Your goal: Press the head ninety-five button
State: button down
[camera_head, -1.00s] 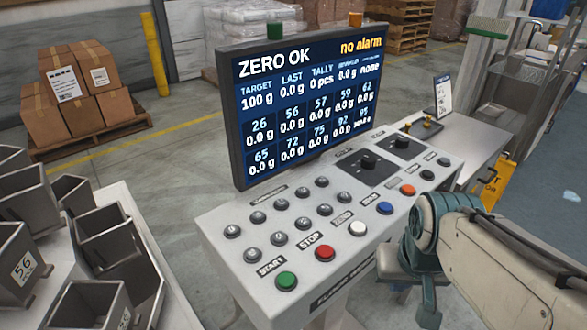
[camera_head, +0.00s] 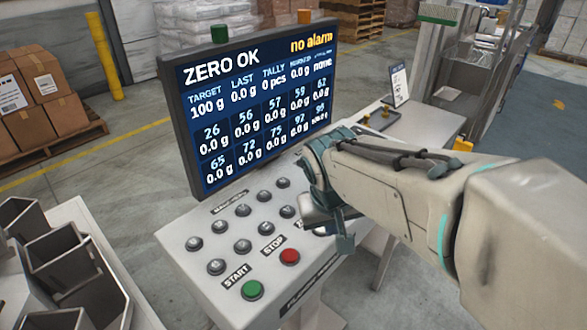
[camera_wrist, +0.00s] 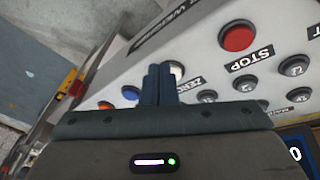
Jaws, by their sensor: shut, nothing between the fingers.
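The head buttons are grey domes in two rows (camera_head: 242,246) on the white console's sloped top, below the screen. Their own numbers are too small to read in the head view. The far right end of the lower row is hidden behind my arm, so I cannot pick out the ninety-five button. The screen (camera_head: 250,110) lists 95 last in its lower row, at 0.0 g. In the wrist view, some grey buttons (camera_wrist: 245,83) lie right of my gripper (camera_wrist: 159,70). My gripper is shut and empty, over the console, its fingertips overlapping the white ZERO button (camera_wrist: 178,68).
The green START button (camera_head: 252,290) and red STOP button (camera_head: 289,257) sit at the console's front edge. Blue (camera_wrist: 130,92) and orange (camera_wrist: 105,105) buttons lie left of the fingers in the wrist view. Metal hoppers (camera_head: 65,265) stand at left.

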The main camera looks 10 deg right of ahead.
jog(key=w+r+t+h+p, duration=0.1)
jog(key=w+r, duration=0.2)
jog(key=w, duration=0.4)
jog(key=w+a+r+t+h+p, duration=0.1)
jog(key=w+r+h, duration=0.1)
jog(key=w+r, duration=0.2)
jog(key=w, duration=0.3)
jog(key=shift+w+a+r+p, duration=0.2)
jog(key=shift+w+a+p, duration=0.1)
jog(key=shift+w, duration=0.05)
jog(key=shift+f, duration=0.1)
notch_tip(320, 180, down, 8)
jog(key=b, duration=0.5)
jog(key=shift+b, duration=0.4)
jog(key=shift+f+b, duration=0.3)
jog(key=shift+b, duration=0.2)
jog(key=shift+f, duration=0.15)
jog(key=shift+f+b, duration=0.3)
jog(key=shift+b, duration=0.4)
